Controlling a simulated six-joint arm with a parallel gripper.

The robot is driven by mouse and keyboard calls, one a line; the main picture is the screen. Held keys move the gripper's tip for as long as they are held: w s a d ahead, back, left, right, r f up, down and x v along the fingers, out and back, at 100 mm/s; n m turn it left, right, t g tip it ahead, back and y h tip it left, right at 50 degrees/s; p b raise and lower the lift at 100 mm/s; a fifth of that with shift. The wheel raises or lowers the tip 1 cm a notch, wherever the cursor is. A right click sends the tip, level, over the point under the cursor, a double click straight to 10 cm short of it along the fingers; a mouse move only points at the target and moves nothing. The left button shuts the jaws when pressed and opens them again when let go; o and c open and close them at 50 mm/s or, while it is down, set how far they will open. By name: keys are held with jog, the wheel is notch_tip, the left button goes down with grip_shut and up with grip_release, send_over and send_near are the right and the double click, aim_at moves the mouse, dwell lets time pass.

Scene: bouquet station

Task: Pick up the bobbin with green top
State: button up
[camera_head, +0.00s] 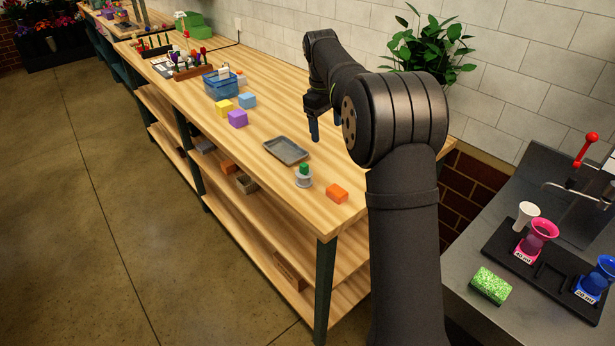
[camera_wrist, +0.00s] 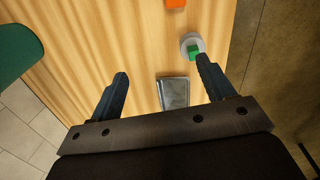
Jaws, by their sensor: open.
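The bobbin with green top (camera_head: 304,176) stands upright on the wooden table near its front edge, between a grey tray and an orange block. It has a pale grey body and a green top, and it also shows in the wrist view (camera_wrist: 192,46), just beyond the right fingertip. My gripper (camera_head: 325,126) is open and empty above the table, behind the tray. In the wrist view my gripper (camera_wrist: 163,80) has its two fingers spread wide, with the tray seen between them. My arm hides part of the table's right end.
The grey tray (camera_head: 287,151) lies beside the bobbin. The orange block (camera_head: 337,193) is near the table's corner. Purple (camera_head: 238,119), yellow (camera_head: 224,108) and blue (camera_head: 247,100) blocks and a blue basket (camera_head: 222,86) stand farther left. A leafy plant (camera_head: 432,52) is behind my arm.

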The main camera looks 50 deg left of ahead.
jog(key=g, duration=0.1)
send_over(304, 174)
jog(key=a, duration=0.1)
jog(key=f, duration=1.1)
jog(key=shift+w, duration=0.25)
jog(key=shift+w+f, duration=0.15)
jog(key=shift+f, duration=2.8)
jog(key=c, duration=1.1)
jog(key=shift+o, duration=0.2)
jog(key=shift+r, duration=0.1)
